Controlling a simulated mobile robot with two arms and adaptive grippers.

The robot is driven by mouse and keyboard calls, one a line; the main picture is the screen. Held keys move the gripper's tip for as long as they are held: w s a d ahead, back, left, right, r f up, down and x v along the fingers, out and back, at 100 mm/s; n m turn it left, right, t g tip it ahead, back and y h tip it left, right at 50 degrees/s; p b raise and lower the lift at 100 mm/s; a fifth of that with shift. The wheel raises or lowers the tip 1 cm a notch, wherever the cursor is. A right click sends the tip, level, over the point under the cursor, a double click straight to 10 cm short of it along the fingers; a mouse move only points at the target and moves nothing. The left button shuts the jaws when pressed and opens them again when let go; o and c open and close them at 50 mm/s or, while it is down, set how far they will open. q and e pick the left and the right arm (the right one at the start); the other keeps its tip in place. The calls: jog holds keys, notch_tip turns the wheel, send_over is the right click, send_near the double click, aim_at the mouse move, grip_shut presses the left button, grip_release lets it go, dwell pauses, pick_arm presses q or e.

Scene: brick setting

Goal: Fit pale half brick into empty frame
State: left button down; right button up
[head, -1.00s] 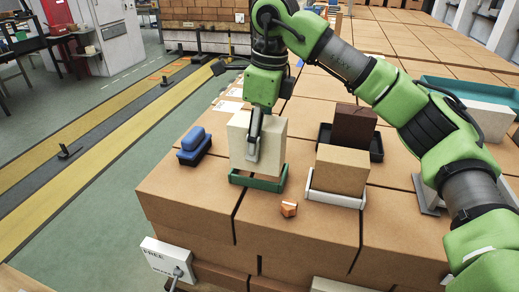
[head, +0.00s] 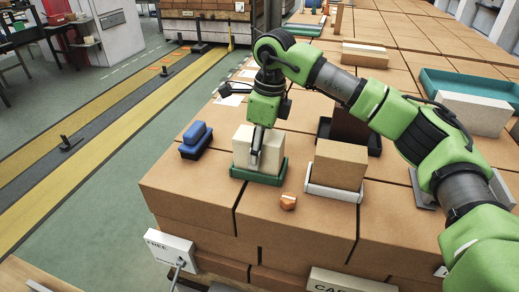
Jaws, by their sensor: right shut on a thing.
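The pale half brick (head: 272,151) stands upright at the green frame (head: 258,178) on top of the brown brick stack. Its lower edge appears to sit inside the frame's rim; how fully it is seated I cannot tell. My right gripper (head: 256,153) is shut on the pale half brick from above, with one finger visible on its near face. The other finger is hidden behind the brick. My left gripper is not in view.
A tan half brick (head: 340,163) stands in a white frame (head: 335,193) to the right. Behind it, a dark brick (head: 350,126) stands in a black frame, partly hidden by my arm. A blue block (head: 195,140) lies left; an orange piece (head: 288,201) lies in front.

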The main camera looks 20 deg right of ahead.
jog(key=o, duration=1.2)
jog(key=shift+f, duration=0.15)
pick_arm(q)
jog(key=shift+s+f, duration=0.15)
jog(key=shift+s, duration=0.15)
pick_arm(e)
jog(key=o, duration=0.5)
jog(key=shift+r, duration=0.4)
jog(key=r, duration=0.4)
jog(key=r+b, duration=0.1)
jog(key=r, duration=0.2)
jog(key=s+d+r+b, duration=0.1)
jog(key=r, duration=0.3)
jog(key=shift+d+r, duration=0.1)
jog(key=shift+r, duration=0.2)
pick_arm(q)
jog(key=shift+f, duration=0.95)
pick_arm(e)
jog(key=shift+w, duration=0.1)
